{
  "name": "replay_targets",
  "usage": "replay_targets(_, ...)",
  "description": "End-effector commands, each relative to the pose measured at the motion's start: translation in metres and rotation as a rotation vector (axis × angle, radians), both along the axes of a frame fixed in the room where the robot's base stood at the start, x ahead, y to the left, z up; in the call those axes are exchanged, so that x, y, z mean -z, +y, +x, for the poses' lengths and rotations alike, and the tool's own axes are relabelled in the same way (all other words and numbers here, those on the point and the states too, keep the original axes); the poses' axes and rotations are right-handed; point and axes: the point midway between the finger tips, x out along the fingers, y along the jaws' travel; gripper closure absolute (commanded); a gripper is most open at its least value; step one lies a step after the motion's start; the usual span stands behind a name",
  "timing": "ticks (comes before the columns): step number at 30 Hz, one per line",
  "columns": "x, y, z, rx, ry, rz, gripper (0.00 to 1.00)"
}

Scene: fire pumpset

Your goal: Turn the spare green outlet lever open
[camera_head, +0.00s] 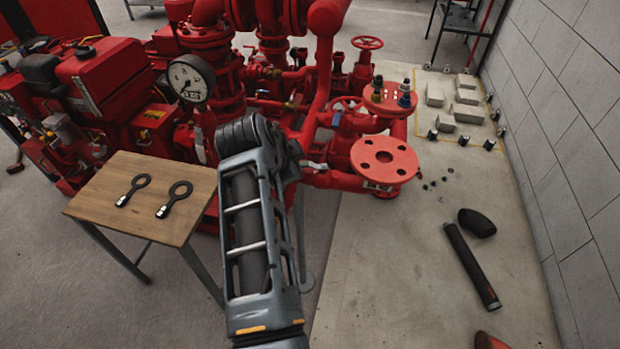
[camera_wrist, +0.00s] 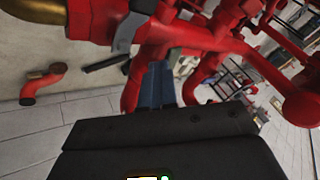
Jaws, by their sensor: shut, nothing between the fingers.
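My gripper (camera_wrist: 160,128) shows as a dark block across the bottom of the wrist view. It is shut, with nothing held. In the head view my arm reaches towards the red pumpset (camera_head: 385,158) and hides the gripper. I cannot make out a green lever in either view. In the wrist view a grey flat handle-like part (camera_wrist: 126,34) stands against red pipework (camera_wrist: 165,35), apart from the gripper. A small blue part (camera_head: 335,119) shows on the pipes in the head view. The rest of the outlet area is partly hidden by my arm.
A wooden table (camera_head: 200,190) with two dark ring-ended tools stands at left. A pressure gauge (camera_head: 191,81) rises behind it. Red flanges stick out at right. A black pipe (camera_head: 472,265) and elbow (camera_head: 477,222) lie on the floor. A tiled wall (camera_head: 570,130) bounds the right.

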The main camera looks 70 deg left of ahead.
Motion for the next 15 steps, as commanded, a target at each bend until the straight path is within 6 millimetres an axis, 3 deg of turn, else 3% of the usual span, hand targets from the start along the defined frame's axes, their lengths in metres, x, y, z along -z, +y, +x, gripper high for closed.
replay_targets(6, 0.003, 0.014, -0.004, 0.132, 0.0, 0.002, 1.0)
replay_targets(15, 0.002, 0.021, -0.003, 0.128, 0.003, 0.001, 1.0)
